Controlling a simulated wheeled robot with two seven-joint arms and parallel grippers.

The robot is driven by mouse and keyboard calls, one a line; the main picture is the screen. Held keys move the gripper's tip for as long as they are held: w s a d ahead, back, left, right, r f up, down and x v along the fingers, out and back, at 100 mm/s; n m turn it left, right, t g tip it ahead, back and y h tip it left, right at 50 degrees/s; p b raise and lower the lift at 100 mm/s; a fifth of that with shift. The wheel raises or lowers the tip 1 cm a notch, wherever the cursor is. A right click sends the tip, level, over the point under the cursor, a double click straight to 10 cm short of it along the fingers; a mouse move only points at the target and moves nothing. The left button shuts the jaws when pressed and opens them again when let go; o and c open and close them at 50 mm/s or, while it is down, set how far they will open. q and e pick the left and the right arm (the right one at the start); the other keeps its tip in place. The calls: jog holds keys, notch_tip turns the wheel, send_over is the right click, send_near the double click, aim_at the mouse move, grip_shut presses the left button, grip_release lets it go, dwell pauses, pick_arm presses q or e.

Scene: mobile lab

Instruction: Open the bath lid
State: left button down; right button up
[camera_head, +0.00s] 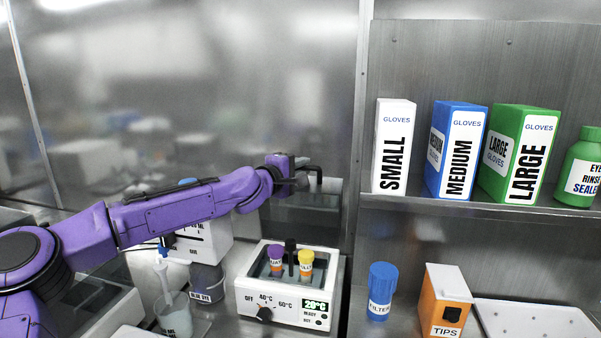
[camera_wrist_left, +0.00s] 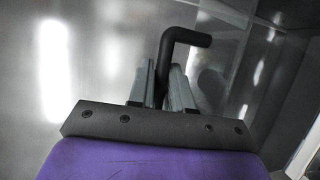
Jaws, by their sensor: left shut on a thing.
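The bath (camera_head: 285,312) is a white box with a dial and a lit display on the bench. Capped tubes, one purple (camera_head: 275,257) and one yellow (camera_head: 306,262), show inside its top, with a dark piece between them. I cannot tell a lid over this top. My left gripper (camera_head: 300,180) is behind and above the bath, near the back wall. It is shut on a black bent handle (camera_head: 316,169); the handle also shows between the fingers in the left wrist view (camera_wrist_left: 187,39). What the handle joins is unclear. My right gripper is not in view.
A blue-capped filter bottle (camera_head: 381,290), an orange tips box (camera_head: 445,300) and a white perforated tray (camera_head: 540,318) stand right of the bath. Glove boxes (camera_head: 458,150) stand on a shelf. A beaker (camera_head: 174,318) and a dye jar (camera_head: 208,282) are at left under my arm.

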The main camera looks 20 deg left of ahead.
pick_arm(q)
jog(key=c, duration=1.1)
grip_release()
jog(key=v, duration=1)
jog(key=shift+s, duration=0.3)
